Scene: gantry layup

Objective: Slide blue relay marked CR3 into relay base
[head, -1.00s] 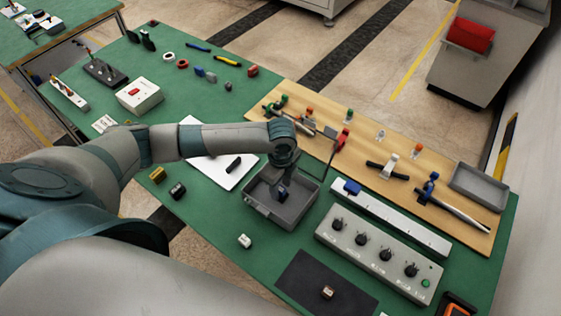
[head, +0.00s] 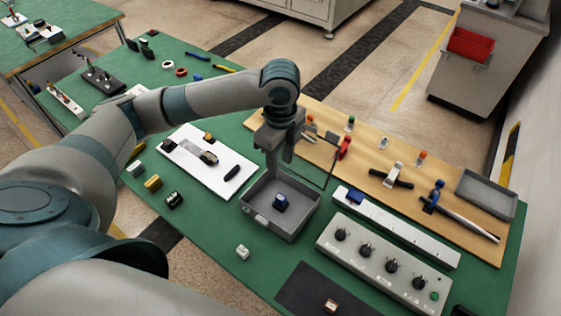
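A small blue relay (head: 281,202) sits inside the grey open tray (head: 253,222) in the middle of the green table. Its marking is too small to read. My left gripper (head: 280,165) points down just above the back part of this tray. Its two fingers look apart with nothing between them, and the relay is below them. A long pale rail (head: 405,230) lies right of the tray, with a blue block (head: 355,196) near its left end. I cannot tell which part is the relay base. My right gripper is not in view.
A grey panel with black knobs (head: 385,262) lies in front of the rail. A wooden board (head: 455,205) with clamps and tools is behind it. A white plate (head: 195,170) with small parts lies left of the tray. A dark mat (head: 300,292) is at the front.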

